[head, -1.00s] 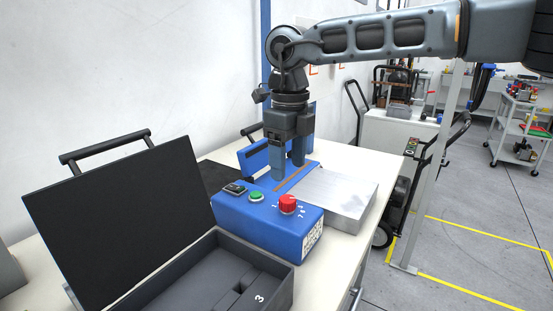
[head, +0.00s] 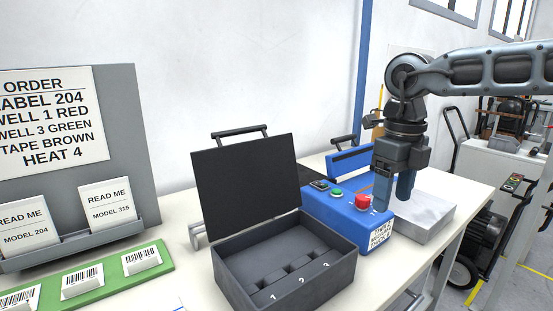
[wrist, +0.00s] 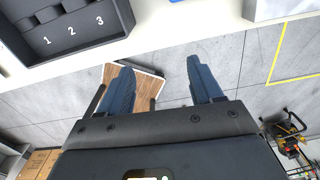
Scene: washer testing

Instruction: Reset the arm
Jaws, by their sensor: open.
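My gripper (head: 393,193) hangs from my arm at the right of the head view, fingers pointing down. In that view it overlaps the right end of the blue machine (head: 338,222), which has a red knob, a green button and a small display. In the wrist view my gripper (wrist: 158,88) is open with nothing between its fingers. Grey floor and a wood-topped thing (wrist: 135,88) show beyond the fingers. Whether the gripper touches anything cannot be told from the head view, but the wrist view shows it clear.
An open black case (head: 345,275) with wells numbered 1, 2, 3 stands on the white table (head: 205,262). A grey order board (head: 125,120) and a green strip (head: 110,283) with barcode cards are at left. A metal block (head: 425,232) lies right of the machine.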

